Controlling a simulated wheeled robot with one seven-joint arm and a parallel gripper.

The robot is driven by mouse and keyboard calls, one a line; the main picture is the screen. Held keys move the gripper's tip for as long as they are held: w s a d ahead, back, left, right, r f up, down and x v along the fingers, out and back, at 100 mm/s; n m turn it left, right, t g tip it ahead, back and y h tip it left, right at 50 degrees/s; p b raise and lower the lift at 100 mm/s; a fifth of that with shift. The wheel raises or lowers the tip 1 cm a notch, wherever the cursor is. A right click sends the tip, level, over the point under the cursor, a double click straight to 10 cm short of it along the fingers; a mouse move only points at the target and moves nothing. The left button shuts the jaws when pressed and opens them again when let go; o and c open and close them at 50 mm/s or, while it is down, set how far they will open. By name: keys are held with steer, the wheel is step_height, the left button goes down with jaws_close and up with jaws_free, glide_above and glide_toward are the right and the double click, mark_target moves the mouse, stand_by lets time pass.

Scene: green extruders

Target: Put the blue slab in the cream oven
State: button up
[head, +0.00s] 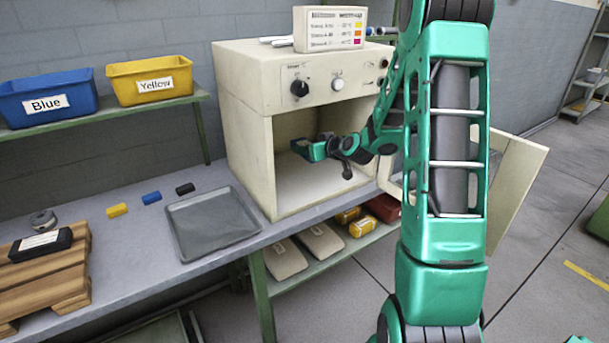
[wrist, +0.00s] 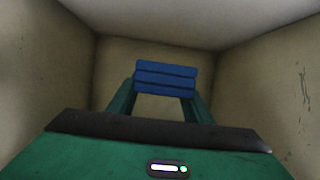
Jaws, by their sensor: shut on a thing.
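The cream oven (head: 249,150) stands on the bench with its door (head: 515,180) swung open to the right. My gripper (head: 303,148) reaches into the open chamber from the right. In the wrist view it is shut on the blue slab (wrist: 166,77), which sits between the two green fingers. The chamber walls surround the slab on both sides in the wrist view. In the head view the slab is a small dark blue patch at the fingertips, above the chamber floor (head: 315,188). My arm hides part of the oven front.
A grey tray (head: 212,222) lies on the bench left of the oven. A wooden pallet (head: 45,280) is at the left. Blue (head: 48,98) and yellow (head: 150,80) bins stand on a shelf.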

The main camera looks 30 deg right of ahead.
glide_above(308, 177)
step_height(308, 177, down, 5)
steer(key=shift+s+a+f, duration=0.1)
steer(key=shift+f, duration=2.2)
steer(key=shift+f, duration=0.1)
steer(key=o, duration=1.3)
steer(key=shift+c, duration=0.2)
